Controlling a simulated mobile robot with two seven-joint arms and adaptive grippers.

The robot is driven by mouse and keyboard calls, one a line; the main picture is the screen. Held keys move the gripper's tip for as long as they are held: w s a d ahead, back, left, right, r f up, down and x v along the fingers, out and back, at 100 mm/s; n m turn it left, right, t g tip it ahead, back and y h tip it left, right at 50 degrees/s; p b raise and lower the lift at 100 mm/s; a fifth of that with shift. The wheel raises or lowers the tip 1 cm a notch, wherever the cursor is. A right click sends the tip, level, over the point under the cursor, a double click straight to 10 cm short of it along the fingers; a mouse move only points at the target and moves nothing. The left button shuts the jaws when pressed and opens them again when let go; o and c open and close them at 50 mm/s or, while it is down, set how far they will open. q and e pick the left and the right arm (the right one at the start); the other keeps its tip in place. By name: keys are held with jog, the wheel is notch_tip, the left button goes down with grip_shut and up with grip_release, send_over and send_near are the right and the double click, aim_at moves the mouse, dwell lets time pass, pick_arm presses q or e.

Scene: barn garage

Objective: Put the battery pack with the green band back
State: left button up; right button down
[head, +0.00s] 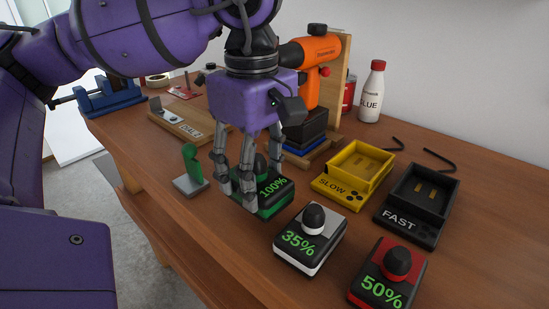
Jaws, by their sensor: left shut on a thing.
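The battery pack with the green band (273,187) is black and reads 100% in green on its sloped face. It is at the middle of the wooden bench in the head view. My left gripper (238,196) points down over it with its fingers shut on it, around its dark top knob. The fingers hide part of the pack's left side. I cannot tell whether its underside touches the bench. My right gripper is not in view.
A white-banded pack (299,242) reading 35% and a red-banded pack (379,289) reading 50% stand in front. A yellow SLOW charger (338,189) and black FAST charger (399,221) look empty. An orange drill (311,67), glue bottle (372,93) and green-topped stand (190,185) are nearby.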

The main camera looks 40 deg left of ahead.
pick_arm(q)
jog(key=shift+w+a+f, duration=0.1)
jog(key=shift+a+f, duration=0.05)
jog(key=shift+f, duration=0.8)
jog(key=shift+w+a+f, duration=0.1)
jog(key=shift+f, duration=0.8)
jog(key=shift+f+b, duration=0.2)
jog(key=shift+b, duration=0.15)
jog(key=o, duration=1.6)
jog(key=shift+s, duration=0.1)
jog(key=shift+r, duration=0.1)
